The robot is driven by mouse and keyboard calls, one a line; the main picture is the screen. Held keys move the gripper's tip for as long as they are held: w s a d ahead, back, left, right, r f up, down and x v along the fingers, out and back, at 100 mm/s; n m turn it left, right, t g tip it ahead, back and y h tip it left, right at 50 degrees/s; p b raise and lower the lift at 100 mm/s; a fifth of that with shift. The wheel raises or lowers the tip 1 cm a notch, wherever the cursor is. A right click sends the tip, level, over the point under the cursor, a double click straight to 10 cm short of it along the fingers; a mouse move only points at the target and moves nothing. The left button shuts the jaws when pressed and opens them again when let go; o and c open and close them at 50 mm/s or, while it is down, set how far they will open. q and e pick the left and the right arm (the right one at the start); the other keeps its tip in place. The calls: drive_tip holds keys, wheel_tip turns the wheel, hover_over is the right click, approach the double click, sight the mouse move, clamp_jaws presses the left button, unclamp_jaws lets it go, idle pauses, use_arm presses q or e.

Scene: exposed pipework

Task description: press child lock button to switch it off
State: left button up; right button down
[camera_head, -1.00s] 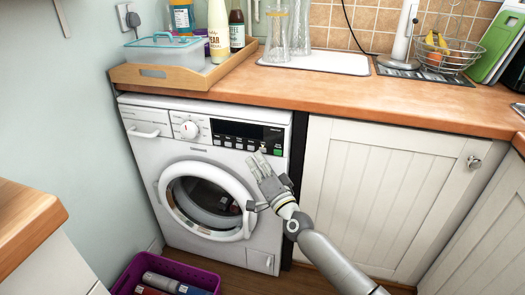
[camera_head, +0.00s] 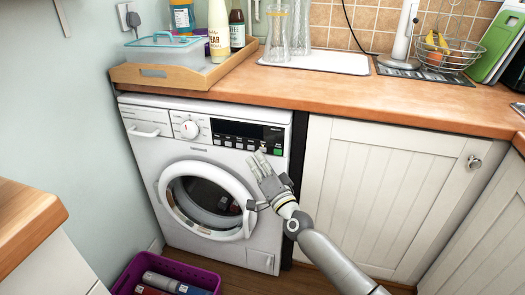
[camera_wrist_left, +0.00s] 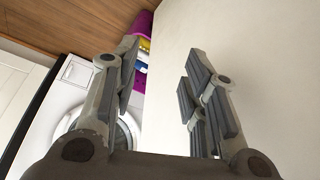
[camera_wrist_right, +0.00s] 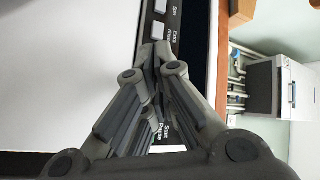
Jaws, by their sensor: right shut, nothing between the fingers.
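The white washing machine (camera_head: 140,153) stands under the worktop, with a black control panel (camera_head: 240,134) and a row of light buttons below its display. A green button (camera_head: 278,152) is at the panel's right end. My right gripper (camera_head: 261,154) is shut and empty, its tips at the row's right part. In the right wrist view the closed tips (camera_wrist_right: 154,50) are close to a light button (camera_wrist_right: 157,29); contact is not clear. The fingers hide part of the panel. The child lock label is not readable. My left gripper (camera_wrist_left: 163,60) is open and empty.
The round door (camera_head: 205,200) is closed below the panel. A wooden tray (camera_head: 187,78) with a box and bottles stands on the worktop (camera_head: 330,101). A purple basket (camera_head: 128,272) sits on the floor at lower left. A white cupboard (camera_head: 370,195) is on the right.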

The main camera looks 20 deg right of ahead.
use_arm(q)
drive_tip(key=shift+f, duration=0.2)
use_arm(e)
drive_tip(key=shift+w+d, duration=0.2)
drive_tip(key=shift+w, duration=0.1)
use_arm(q)
drive_tip(key=shift+f+b, duration=0.25)
drive_tip(key=shift+b, duration=0.15)
use_arm(e)
drive_tip(key=shift+w+d, duration=0.25)
drive_tip(key=shift+w, duration=0.05)
use_arm(q)
drive_tip(key=shift+r, duration=0.1)
drive_tip(key=shift+r+p, duration=0.5)
drive_tip(key=shift+p, duration=0.1)
use_arm(e)
drive_tip(key=shift+s+a, duration=0.45)
drive_tip(key=shift+s, duration=0.2)
use_arm(q)
drive_tip(key=s+p+x, duration=0.1)
drive_tip(key=p+x, duration=0.2)
drive_tip(key=x, duration=0.6)
drive_tip(key=shift+d+f+g, duration=0.15)
drive_tip(key=shift+f+g, duration=0.15)
drive_tip(key=shift+f, duration=0.3)
use_arm(e)
drive_tip(key=s+a, duration=0.1)
drive_tip(key=s, duration=0.1)
drive_tip(key=s+a, duration=0.2)
drive_tip(key=shift+s, duration=0.1)
